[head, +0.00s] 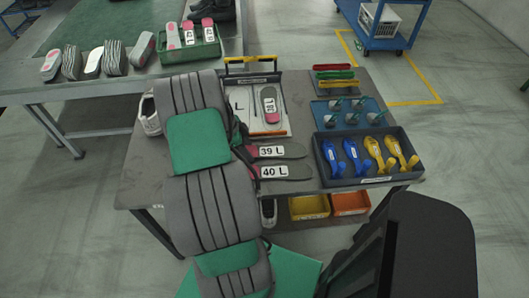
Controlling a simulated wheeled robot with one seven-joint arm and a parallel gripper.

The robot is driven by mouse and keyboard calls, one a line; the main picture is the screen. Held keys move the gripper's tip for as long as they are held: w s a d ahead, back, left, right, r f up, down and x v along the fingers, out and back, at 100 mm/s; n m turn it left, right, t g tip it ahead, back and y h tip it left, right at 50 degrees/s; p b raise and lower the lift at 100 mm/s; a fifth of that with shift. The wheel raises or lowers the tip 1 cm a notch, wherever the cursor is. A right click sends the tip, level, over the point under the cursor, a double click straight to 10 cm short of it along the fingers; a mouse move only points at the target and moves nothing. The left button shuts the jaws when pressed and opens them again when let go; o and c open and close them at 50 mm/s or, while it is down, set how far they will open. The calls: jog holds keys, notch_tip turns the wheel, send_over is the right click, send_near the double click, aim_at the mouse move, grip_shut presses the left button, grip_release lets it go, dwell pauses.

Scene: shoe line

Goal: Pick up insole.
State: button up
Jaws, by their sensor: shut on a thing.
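Two dark grey insoles, labelled 39 L (289,151) and 40 L (293,171), lie on the grey table (318,189), one in front of the other. Their left ends are partly hidden by my arm, with some pink showing there. A third grey insole (267,95) with a pink end and a white label lies in a shallow tray (240,122) marked L. My grey and green arm crosses the left part of the table. A small dark piece beside the arm is unclear.
A dark tray (331,180) holds blue and yellow tools at the right. Behind it are a blue rack (325,124) and coloured bars (334,76). A white shoe (150,115) shows left of my arm. More insoles stand on the back-left table (52,92).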

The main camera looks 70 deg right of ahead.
jog(key=c, duration=0.7)
jog(key=shift+o, duration=0.2)
jog(key=shift+r, duration=0.15)
